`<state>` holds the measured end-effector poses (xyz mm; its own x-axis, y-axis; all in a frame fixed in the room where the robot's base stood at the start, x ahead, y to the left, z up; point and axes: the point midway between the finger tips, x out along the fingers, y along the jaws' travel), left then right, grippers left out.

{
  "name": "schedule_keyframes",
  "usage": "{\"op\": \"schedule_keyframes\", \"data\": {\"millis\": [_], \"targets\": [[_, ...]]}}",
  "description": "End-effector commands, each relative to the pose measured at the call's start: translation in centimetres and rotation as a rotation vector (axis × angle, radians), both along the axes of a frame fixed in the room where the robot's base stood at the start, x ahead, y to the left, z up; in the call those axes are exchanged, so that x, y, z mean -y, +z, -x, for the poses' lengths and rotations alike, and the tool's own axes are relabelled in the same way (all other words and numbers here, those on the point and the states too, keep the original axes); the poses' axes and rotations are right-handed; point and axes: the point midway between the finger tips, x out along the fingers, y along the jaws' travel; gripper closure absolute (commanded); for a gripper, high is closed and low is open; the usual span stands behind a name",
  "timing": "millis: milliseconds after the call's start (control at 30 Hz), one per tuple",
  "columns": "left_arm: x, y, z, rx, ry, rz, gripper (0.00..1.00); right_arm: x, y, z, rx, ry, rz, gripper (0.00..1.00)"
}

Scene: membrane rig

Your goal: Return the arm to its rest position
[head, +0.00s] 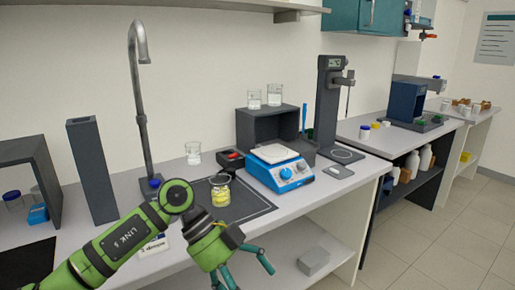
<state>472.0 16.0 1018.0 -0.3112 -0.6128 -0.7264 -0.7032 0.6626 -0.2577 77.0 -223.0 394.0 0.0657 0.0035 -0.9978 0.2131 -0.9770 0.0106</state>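My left arm is green and comes in from the lower left. Its gripper (243,274) has teal fingers that hang down in front of the bench's front edge. The fingers are spread apart with nothing seen between them, though their lower ends run near the picture's bottom edge. A glass jar with yellow contents (221,191) stands on the dark mat (255,204), behind the wrist and apart from the fingers. My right gripper does not show.
A blue hotplate (283,173) stands right of the mat, with a dark box (258,129) behind it. A grey tap (141,90) and a tall dark block (92,170) stand at the left. A grey block (313,261) lies on the lower shelf. Floor (440,240) at the right is clear.

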Motion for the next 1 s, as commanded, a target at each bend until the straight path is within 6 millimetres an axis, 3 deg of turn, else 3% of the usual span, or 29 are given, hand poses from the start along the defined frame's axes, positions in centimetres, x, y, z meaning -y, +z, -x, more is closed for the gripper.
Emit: {"op": "schedule_keyframes", "data": {"millis": [100, 233, 333, 400, 533, 667, 767, 867, 1000], "targets": [[3.6, -1.1, -1.0, -0.091, 0.059, 0.336, 0.05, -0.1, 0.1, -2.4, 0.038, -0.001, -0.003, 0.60], [5.4, -3.2, -4.9, -0.148, 0.303, 0.722, 0.05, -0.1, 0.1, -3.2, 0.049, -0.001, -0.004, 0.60], [3.8, -7.6, -9.1, -0.153, 0.618, 0.920, 0.05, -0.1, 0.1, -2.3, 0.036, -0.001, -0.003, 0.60], [1.6, -12.1, -11.3, -0.143, 0.848, 0.973, 0.05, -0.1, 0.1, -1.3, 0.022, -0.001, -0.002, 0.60], [-2.8, -20.9, -12.4, -0.126, 1.196, 0.936, 0.05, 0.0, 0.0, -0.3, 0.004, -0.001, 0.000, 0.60], [-7.0, -29.8, -10.5, -0.124, 1.476, 0.808, 0.05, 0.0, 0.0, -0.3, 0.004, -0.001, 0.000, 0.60], [-9.9, -36.2, -7.5, -0.133, 1.650, 0.671, 0.05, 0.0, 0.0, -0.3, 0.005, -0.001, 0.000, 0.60], [-12.6, -42.2, -3.4, -0.150, 1.793, 0.512, 0.05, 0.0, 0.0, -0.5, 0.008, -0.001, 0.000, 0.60], [-15.6, -49.4, 4.0, -0.195, 1.945, 0.268, 0.05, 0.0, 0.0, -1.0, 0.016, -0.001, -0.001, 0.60]]}}
